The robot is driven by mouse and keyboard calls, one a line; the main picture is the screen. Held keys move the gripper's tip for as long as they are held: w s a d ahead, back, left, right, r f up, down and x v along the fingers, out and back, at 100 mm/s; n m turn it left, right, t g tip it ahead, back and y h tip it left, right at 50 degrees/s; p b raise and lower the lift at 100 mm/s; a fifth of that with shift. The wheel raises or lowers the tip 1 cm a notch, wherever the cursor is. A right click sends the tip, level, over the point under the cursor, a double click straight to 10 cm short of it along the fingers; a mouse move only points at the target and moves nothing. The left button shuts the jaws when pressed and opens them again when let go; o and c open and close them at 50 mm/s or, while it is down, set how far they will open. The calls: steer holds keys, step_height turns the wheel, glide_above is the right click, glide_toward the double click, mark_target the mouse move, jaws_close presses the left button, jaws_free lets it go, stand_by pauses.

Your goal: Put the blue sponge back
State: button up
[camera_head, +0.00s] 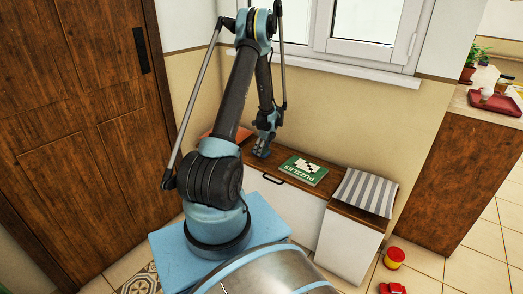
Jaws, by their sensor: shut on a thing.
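My gripper (262,150) points down over the left part of the low wooden-topped cabinet (318,196), left of the green puzzle box. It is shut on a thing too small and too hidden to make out. I cannot pick out the blue sponge as a separate thing in this view. From this angle I cannot tell how high the fingertips are above the wooden top.
A green puzzle box (304,170) lies on the cabinet, with a striped cushion (364,193) to its right. A red-orange item shows partly behind my arm. A red-yellow can (394,258) and a red toy (391,288) are on the floor. A wooden counter (462,175) stands right.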

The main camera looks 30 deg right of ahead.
steer(key=o, duration=0.9)
steer(key=shift+o, duration=0.2)
steer(key=shift+r, duration=0.1)
steer(key=v, duration=1.2)
